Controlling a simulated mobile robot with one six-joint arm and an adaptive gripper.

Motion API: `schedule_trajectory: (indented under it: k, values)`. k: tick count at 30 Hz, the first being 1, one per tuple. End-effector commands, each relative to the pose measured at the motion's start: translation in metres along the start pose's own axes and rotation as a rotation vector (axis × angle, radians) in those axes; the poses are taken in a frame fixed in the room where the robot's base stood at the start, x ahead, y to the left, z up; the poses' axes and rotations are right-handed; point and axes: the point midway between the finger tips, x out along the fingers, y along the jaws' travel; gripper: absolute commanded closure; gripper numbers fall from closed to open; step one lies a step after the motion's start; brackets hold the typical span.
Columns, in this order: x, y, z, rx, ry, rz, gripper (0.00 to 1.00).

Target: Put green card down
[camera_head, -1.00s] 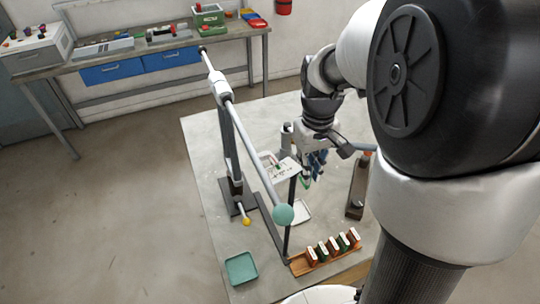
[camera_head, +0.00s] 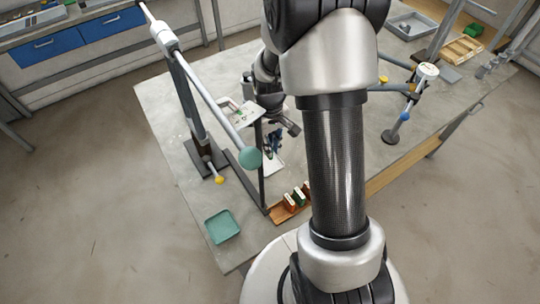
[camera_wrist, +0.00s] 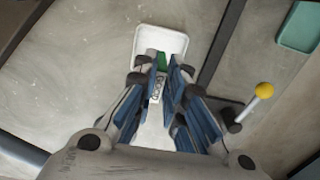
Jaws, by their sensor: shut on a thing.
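My gripper (camera_wrist: 164,72) has blue fingers and is shut on the green card (camera_wrist: 161,60). The card shows as a small green part with a white, printed part between the fingertips, and the fingers hide much of it. A white tray (camera_wrist: 147,36) lies below the fingertips in the wrist view. In the head view my gripper (camera_head: 270,152) is just above the white tray (camera_head: 277,167), beside a dark upright post. I cannot tell whether the card touches the tray.
A wooden rack (camera_head: 283,212) holds several cards, partly hidden by my arm. A teal tray (camera_head: 222,226) lies at the table's front left corner. A slanted bar with a teal ball end (camera_head: 250,158) reaches near my gripper. A yellow knob (camera_wrist: 264,90) stands to the right.

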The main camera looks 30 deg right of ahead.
Motion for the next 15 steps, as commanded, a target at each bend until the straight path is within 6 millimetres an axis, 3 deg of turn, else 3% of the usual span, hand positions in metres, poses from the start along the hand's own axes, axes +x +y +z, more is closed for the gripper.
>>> schedule_trajectory:
  k: [5,12,15]
  values:
    - [0.012,0.0,0.0,0.0,-0.001,0.0,1.0]
    - [0.047,0.0,0.001,0.0,-0.003,-0.001,1.0]
    - [0.048,0.0,0.0,0.0,0.001,0.0,1.0]
